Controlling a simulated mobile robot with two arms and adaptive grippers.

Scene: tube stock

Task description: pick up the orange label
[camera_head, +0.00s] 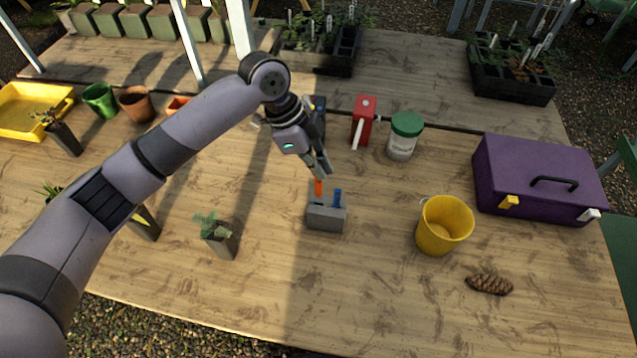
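The orange label (318,188) stands upright in a small grey block (326,217) in the middle of the wooden table. A blue label (337,196) stands beside it, on its right, in the same block. My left gripper (320,172) reaches down from above, with its fingertips right at the top of the orange label. The fingers are small and overlap in this view, so I cannot tell whether they touch or grip it. My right gripper is not in view.
A red object (366,112), a jar with a green lid (402,145) and a yellow bucket (444,226) stand to the right. A purple box (530,172) is farther right. A potted seedling (219,238) stands to the left. The table in front of the block is clear.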

